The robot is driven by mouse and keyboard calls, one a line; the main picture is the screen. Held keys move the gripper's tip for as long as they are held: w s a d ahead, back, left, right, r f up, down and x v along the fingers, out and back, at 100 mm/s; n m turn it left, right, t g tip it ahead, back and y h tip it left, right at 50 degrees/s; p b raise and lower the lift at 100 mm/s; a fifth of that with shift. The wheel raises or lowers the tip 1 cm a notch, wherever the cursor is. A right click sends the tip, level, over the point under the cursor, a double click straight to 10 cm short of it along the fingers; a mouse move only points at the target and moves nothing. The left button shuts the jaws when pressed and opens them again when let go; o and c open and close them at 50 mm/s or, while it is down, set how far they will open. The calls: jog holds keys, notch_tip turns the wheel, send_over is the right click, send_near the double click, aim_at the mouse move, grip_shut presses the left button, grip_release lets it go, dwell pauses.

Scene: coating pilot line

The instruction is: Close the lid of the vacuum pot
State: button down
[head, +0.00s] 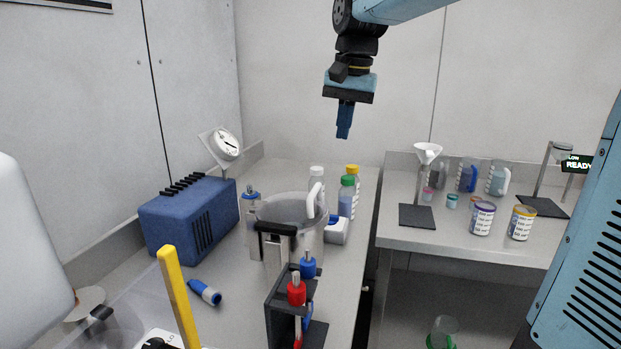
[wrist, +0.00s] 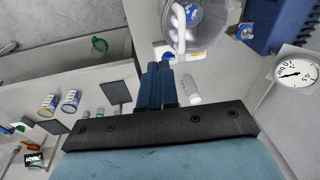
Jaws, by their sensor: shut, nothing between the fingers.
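The vacuum pot (head: 301,245) is a grey, partly clear round vessel on the left bench, with a black handle at its front. Its clear lid (wrist: 212,28) shows in the wrist view as a see-through round shape. The white curved lid handle (head: 314,201) is at the pot's right side and also shows in the wrist view (wrist: 180,27). The lid's exact tilt is hard to tell. My gripper (head: 344,136) is shut and empty, pointing down, above and behind the pot. Its fingers also show in the wrist view (wrist: 157,75).
A blue ribbed box (head: 190,220) and a dial gauge (head: 225,143) stand left of the pot. Bottles (head: 347,197) stand behind it. A tool rack (head: 283,310) with red and blue handles stands in front. A gap separates the right bench (head: 400,232).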

jog(key=w+a, duration=0.3)
jog(key=w, duration=0.1)
jog(key=g, duration=0.1)
send_near(315, 189)
jog(key=shift+m, duration=0.3)
jog(key=f, duration=0.7)
jog(key=shift+w+a, duration=0.25)
jog(key=shift+w, duration=0.05)
